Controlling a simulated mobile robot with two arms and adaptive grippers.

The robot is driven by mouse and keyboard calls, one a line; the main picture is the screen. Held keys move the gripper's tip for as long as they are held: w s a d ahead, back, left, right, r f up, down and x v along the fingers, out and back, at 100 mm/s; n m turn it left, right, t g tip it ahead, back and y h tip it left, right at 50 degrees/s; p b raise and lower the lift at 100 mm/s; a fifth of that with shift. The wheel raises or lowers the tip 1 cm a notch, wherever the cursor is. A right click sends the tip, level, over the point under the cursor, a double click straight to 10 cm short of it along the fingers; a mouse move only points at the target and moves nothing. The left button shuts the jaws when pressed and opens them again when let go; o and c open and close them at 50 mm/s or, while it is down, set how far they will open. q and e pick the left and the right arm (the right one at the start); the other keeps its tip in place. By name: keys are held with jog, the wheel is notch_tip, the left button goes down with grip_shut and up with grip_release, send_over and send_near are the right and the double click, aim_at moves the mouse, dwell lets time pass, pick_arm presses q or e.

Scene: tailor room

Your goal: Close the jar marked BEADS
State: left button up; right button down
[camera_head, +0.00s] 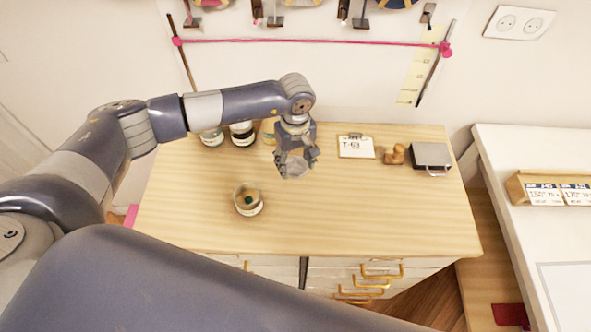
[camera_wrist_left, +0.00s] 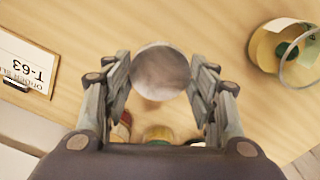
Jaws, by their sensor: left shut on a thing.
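My left gripper (camera_head: 294,164) is shut on a round greyish lid (camera_wrist_left: 160,72) and holds it above the table, behind and to the right of an open jar (camera_head: 248,210). The jar stands upright on the wooden top, with no lid on it and something dark green inside. It also shows at the upper right of the left wrist view (camera_wrist_left: 266,52), apart from the held lid. A pale label shows on the jar, but I cannot read it. My right gripper is out of view.
Other jars, including a dark-topped one (camera_head: 242,134), stand behind my left arm. A clipboard marked T-63 (camera_head: 356,147), a brown wooden object (camera_head: 394,154) and a grey box (camera_head: 431,158) stand at the back right. The dresser top (camera_head: 370,215) is clear at front right.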

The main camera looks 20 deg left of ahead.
aim_at(295, 166)
pick_arm(q)
notch_tip(295, 166, up, 6)
jog(key=shift+f+b, duration=0.25)
jog(key=shift+b, duration=0.6)
jog(key=shift+r, duration=0.3)
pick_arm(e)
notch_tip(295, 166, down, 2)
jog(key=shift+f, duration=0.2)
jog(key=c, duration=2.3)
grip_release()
